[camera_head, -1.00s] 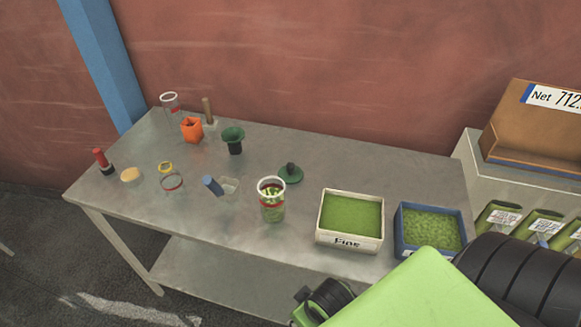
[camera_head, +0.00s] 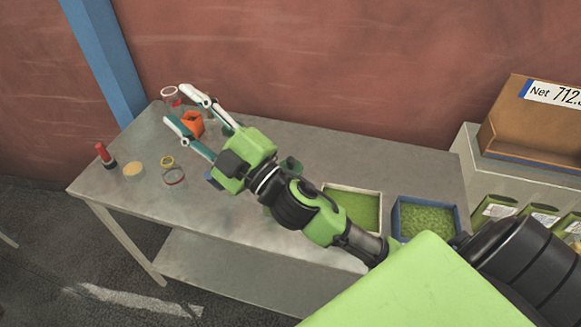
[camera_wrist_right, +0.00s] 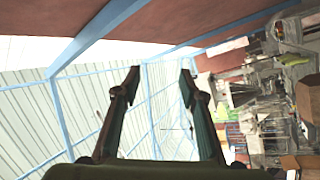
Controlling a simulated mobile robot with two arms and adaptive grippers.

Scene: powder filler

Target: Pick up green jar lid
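The green jar lid (camera_head: 293,164) is a dark green disc with a knob on the metal table. In the head view my right arm hides most of it, and only a small dark green part shows beside the gripper body. My right gripper (camera_head: 178,105) is open and empty, raised over the table with its fingers pointing to the back left, beyond the lid. The right wrist view shows its two fingers (camera_wrist_right: 160,74) spread apart with nothing between them. That view does not show the lid. My left gripper is not in view.
An orange container (camera_head: 192,124) stands near the fingers. A red-topped item (camera_head: 103,155), a tan disc (camera_head: 133,168) and rings (camera_head: 173,176) lie at the left. A white bin (camera_head: 367,208) and a blue bin (camera_head: 426,219) hold green contents at the right. My arm hides the glass jar.

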